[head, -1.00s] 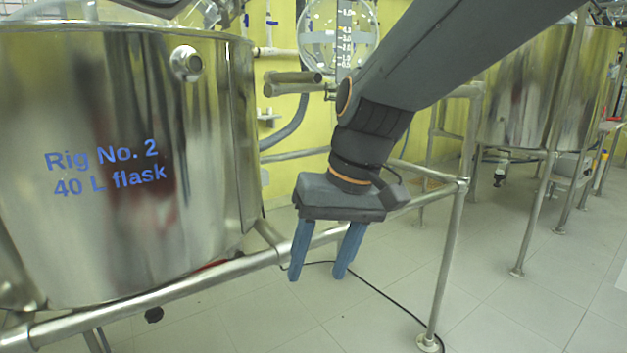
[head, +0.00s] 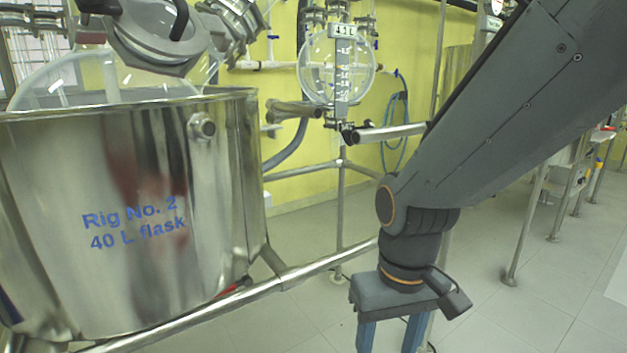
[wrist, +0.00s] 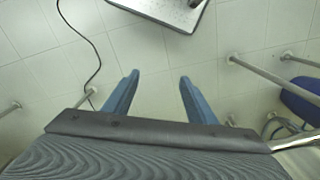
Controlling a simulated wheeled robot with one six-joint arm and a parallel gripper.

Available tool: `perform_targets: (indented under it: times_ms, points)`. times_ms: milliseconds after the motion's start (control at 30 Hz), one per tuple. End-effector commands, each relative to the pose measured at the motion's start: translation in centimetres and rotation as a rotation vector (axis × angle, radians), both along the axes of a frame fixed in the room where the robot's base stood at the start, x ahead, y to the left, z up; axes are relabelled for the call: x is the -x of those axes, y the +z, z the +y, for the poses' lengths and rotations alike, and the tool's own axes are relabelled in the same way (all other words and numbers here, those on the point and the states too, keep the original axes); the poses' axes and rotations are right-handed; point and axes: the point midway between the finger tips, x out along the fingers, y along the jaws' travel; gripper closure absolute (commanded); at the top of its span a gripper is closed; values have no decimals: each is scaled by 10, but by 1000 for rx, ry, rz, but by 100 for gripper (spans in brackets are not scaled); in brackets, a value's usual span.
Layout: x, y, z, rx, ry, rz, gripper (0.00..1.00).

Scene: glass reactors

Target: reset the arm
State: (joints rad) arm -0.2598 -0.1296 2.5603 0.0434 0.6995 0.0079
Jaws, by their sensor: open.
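My gripper (head: 391,345) points down in the head view, at the lower middle right of the steel vessel. Its blue fingers are cut off by the bottom edge of that view. In the wrist view my gripper (wrist: 157,84) has its two blue fingers apart, with only floor between them. It is open and holds nothing. My arm comes down from the upper right of the head view.
A steel vessel (head: 95,180) marked "Rig No. 2 40 L flask" stands at left, on a pipe frame (head: 310,268). A round graduated glass vessel (head: 318,72) hangs behind.

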Motion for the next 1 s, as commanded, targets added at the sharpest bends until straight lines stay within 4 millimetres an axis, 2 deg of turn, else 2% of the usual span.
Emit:
perform_targets:
  times_ms: [33,100,300,500,700,1000]
  points:
    - [3,18,-8,3,-24,3,48]
    - [3,29,-18,7,-53,3,48]
    - [7,62,-46,15,-135,7,48]
    - [12,86,-69,22,-198,8,48]
    - [14,94,-80,25,-225,8,48]
    - [14,94,-80,25,-227,8,48]
